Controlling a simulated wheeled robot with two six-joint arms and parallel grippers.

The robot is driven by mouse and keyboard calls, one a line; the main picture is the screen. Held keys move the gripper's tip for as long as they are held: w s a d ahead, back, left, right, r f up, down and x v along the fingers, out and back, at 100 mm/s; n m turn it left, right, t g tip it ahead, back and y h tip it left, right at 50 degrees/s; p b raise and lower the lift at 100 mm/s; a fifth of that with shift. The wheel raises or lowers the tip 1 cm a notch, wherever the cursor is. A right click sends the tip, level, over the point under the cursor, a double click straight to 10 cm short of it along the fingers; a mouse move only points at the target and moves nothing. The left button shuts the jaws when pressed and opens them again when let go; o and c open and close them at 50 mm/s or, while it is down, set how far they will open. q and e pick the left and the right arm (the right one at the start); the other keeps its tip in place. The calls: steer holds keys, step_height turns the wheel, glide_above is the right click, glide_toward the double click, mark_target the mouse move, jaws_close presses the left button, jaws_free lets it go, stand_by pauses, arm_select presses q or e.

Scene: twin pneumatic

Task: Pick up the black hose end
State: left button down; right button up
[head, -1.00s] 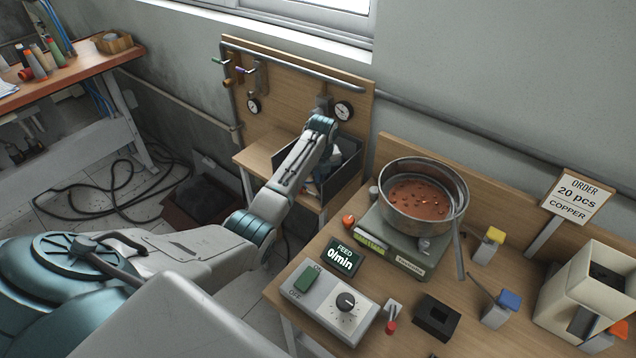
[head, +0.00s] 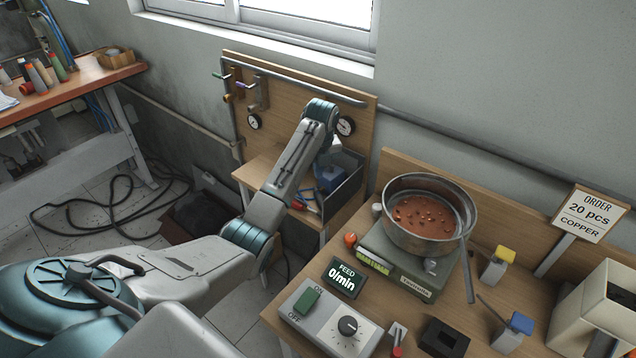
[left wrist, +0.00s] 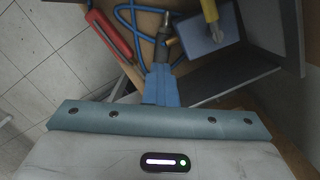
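In the left wrist view the black hose end (left wrist: 162,47) is a short dark cylinder with a brass-coloured tip. It sticks out from the blue fingertips of my left gripper (left wrist: 160,70), which are close together and appear shut on it. A blue hose (left wrist: 124,20) curves beside it; where it joins is partly hidden. In the head view my left gripper (head: 327,158) is above the grey-walled bin (head: 345,188) on the small bench, partly hidden by its own wrist. The hose end is too small to make out there. My right gripper is not in view.
A red-handled tool (left wrist: 110,33) and a blue block (left wrist: 210,38) with a yellow-handled part lie below the gripper. A scale with a metal pan (head: 425,235) stands on the bench to the right.

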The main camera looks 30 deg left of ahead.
arm_select(q)
steer(key=shift+w+a, duration=0.2)
steer(key=shift+c, duration=2.2)
jaws_free()
steer(key=shift+d+r, duration=0.1)
